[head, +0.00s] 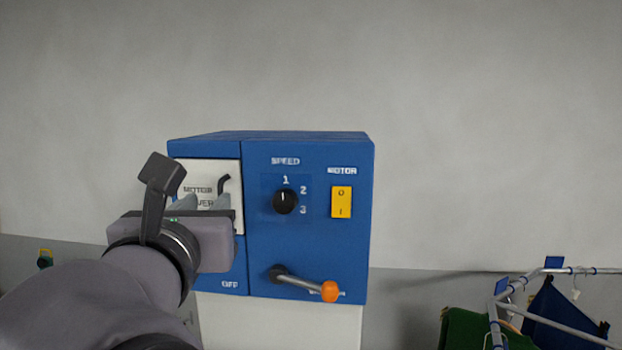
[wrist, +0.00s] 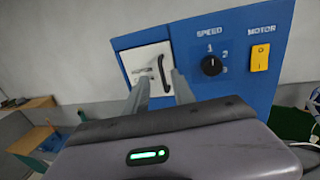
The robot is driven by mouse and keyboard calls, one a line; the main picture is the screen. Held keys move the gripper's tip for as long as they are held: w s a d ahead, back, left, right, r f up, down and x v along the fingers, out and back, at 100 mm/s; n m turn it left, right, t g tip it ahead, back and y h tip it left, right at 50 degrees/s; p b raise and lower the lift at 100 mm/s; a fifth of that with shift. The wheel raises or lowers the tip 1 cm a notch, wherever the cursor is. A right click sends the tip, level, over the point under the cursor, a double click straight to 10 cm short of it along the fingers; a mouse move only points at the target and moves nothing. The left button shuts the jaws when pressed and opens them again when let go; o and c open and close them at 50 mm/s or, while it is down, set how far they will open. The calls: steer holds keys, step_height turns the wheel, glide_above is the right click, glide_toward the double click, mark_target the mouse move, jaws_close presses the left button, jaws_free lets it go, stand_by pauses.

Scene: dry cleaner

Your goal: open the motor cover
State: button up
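The motor cover is a white panel (head: 200,173) with dark lettering, set in the left part of a blue control box (head: 308,240). It looks closed and also shows in the wrist view (wrist: 137,58). A black bar handle (head: 224,182) stands on its right side. My gripper (head: 203,202) is in front of the panel and hides its lower part in the head view. In the wrist view the two fingers are apart, and the handle (wrist: 162,70) shows between and beyond their tips. I cannot tell whether a finger touches it.
Right of the cover are a black speed knob (head: 285,201), a yellow motor switch (head: 341,202) and an orange-tipped lever (head: 329,291) sticking out below. A rail with hanging clothes (head: 560,310) stands at lower right. The grey wall is behind.

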mark_target(220, 189)
steer(key=w, duration=0.2)
steer(key=w+p, duration=0.1)
steer(key=w, duration=0.4)
steer(key=shift+a, duration=0.35)
steer(key=shift+s, duration=0.1)
jaws_close()
stand_by(0.7)
